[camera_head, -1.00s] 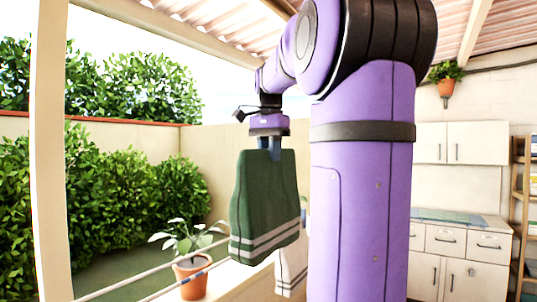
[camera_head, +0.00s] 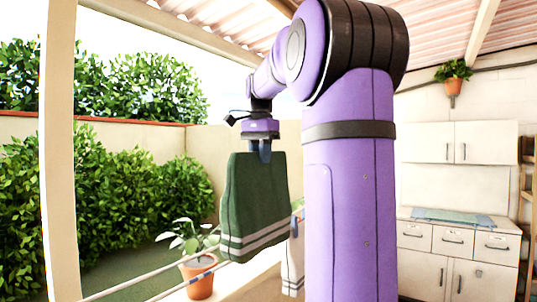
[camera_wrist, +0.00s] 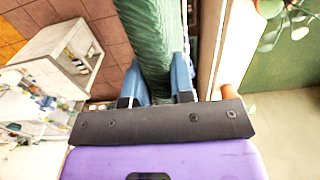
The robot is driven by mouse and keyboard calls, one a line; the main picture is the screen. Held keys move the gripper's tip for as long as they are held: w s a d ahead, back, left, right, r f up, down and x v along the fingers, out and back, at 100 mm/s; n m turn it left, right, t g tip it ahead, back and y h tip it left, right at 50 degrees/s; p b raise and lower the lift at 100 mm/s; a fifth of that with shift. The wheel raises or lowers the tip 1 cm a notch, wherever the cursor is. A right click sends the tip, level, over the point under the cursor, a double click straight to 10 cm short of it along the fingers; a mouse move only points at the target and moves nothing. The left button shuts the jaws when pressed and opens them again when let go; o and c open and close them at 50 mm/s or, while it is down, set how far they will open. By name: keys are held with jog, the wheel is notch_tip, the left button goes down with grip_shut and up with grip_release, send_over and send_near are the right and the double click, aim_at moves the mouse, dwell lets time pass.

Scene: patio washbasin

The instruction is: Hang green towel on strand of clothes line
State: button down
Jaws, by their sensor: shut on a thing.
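The green towel (camera_head: 254,200) hangs down from my gripper (camera_head: 262,150), with pale stripes near its lower edge. My gripper is shut on its top edge. In the wrist view the towel (camera_wrist: 155,40) runs between the two blue fingers (camera_wrist: 158,88). The clothes line strands (camera_head: 150,272) run from the lower left toward the towel's lower part. Where they pass the towel is hidden, so I cannot tell whether they touch. A white cloth (camera_head: 292,265) hangs just right of the towel, partly behind my arm.
A potted plant (camera_head: 199,275) stands on the low wall behind the strands. A white post (camera_head: 60,160) rises at the left. Cabinets (camera_head: 455,255) stand at the right. In the wrist view a white cabinet (camera_wrist: 65,60) stands at left on the tiled floor.

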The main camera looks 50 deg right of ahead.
jog(key=shift+w, duration=0.5)
jog(key=shift+w+a, duration=0.1)
jog(key=shift+w, duration=2)
jog(key=shift+f, duration=14.3)
jog(key=c, duration=0.9)
grip_release()
